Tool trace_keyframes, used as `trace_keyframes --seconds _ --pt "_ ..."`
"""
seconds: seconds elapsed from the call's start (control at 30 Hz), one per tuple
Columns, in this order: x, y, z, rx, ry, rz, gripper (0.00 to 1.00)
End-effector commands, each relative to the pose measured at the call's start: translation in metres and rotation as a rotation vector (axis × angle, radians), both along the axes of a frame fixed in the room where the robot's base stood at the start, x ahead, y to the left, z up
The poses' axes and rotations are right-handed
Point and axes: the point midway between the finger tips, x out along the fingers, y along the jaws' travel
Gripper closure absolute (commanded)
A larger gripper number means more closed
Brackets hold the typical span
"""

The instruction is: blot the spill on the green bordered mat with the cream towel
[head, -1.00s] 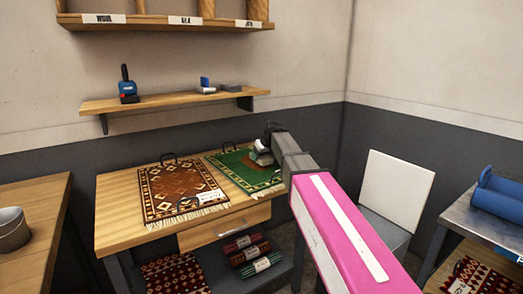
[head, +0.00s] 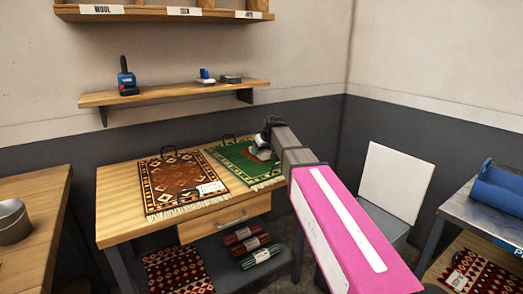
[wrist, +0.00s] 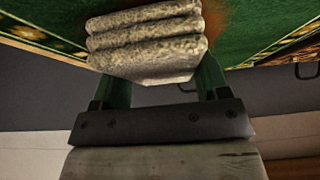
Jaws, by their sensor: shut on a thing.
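The green bordered mat (head: 232,159) lies on the wooden table, towards its right end. My gripper (head: 264,146) is over the mat's right part. It is shut on the cream towel (wrist: 148,45), a folded, layered pad that shows between the fingers in the wrist view. In the head view only a pale bit of the towel shows under the gripper. The towel is at or just above the mat; I cannot tell whether it touches. The green mat (wrist: 250,25) also shows around the towel in the wrist view.
A brown patterned mat (head: 176,183) with a white tag lies to the left on the table (head: 118,215). Rolled rugs (head: 250,246) sit on the shelf below. A wall shelf (head: 180,92) hangs behind. A white-backed chair (head: 395,185) stands right of the table.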

Motion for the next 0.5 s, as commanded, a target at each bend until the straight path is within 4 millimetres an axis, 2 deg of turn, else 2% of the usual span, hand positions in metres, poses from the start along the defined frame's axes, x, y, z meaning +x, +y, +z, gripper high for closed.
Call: trace_keyframes --seconds 0.5 --pt "0.0000 0.0001 -0.0065 0.000 0.000 0.000 0.50"
